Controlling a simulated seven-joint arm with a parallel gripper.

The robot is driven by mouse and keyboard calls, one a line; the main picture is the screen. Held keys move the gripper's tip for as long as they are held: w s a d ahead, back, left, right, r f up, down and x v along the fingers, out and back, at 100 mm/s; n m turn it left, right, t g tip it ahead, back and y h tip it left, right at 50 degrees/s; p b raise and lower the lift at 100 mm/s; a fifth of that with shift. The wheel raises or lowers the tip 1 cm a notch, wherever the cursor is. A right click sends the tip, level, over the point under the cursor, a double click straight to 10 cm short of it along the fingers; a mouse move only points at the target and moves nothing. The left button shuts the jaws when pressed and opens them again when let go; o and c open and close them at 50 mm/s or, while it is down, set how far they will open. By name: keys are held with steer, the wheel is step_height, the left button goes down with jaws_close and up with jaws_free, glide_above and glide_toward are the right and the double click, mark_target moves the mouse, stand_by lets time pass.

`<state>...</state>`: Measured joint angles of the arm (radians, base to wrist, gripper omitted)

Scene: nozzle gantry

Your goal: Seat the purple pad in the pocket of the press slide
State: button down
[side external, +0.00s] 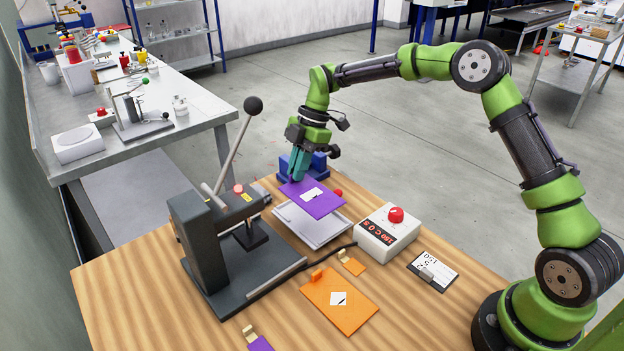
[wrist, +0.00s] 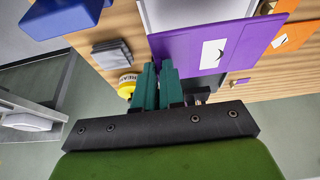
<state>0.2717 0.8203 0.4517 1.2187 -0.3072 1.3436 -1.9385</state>
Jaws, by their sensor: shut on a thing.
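The purple pad (side external: 313,196) is a flat sheet with a white label bearing a dark mark. My gripper (side external: 292,178) is shut on its far left edge and holds it roughly level above a pale grey tray (side external: 303,229). In the wrist view the teal fingers of my gripper (wrist: 158,68) meet the edge of the purple pad (wrist: 180,48). The dark grey press (side external: 205,240) stands to the left, its black-knobbed lever raised. I cannot clearly make out the pocket of its slide; the press frame and ram partly hide that area.
An orange pad (side external: 340,303) and a small orange piece (side external: 352,263) lie in front. A control box (side external: 388,232) with a red button and a card (side external: 434,270) are to the right. A blue block (side external: 317,168) stands behind the pad. A purple piece (side external: 260,344) lies at the front.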

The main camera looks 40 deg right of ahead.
mark_target(298, 184)
steer(key=shift+f, duration=2.45)
steer(key=shift+f, duration=0.8)
steer(key=c, duration=1.2)
jaws_free()
steer(key=shift+o, duration=0.2)
steer(key=shift+r, duration=3.5)
